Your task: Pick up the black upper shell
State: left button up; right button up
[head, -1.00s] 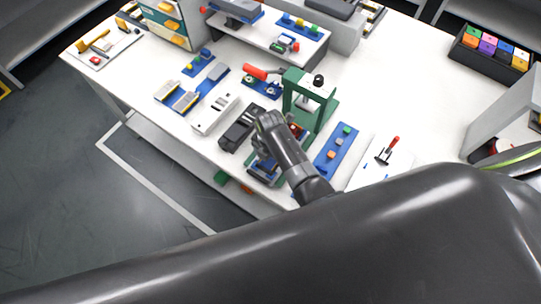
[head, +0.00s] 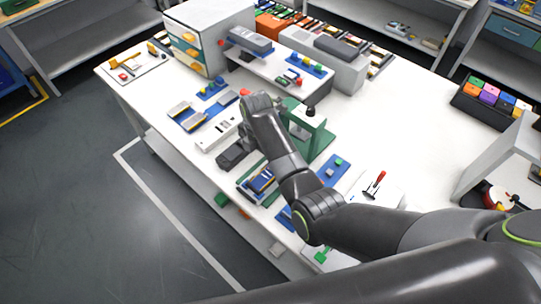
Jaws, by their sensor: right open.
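The black upper shell looks to be the dark block (head: 231,158) on the white bench, beside a long white shell-like part (head: 217,130). My right arm reaches over the bench from the right, and its wrist is above and behind the dark block. My right gripper (head: 246,133) hangs below the wrist by the far end of the block, mostly hidden by my own arm. It is open, and I cannot tell whether it touches the block. My left gripper is not in view.
A green press (head: 318,133) stands right of my wrist. Blue trays (head: 190,117) with flat cells lie to the left. A raised shelf (head: 283,68) and grey box (head: 350,72) stand behind. The bench's right middle is clear.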

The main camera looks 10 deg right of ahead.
aim_at(232, 156)
jog(key=k+j, duration=0.1)
jog(key=k, duration=0.95)
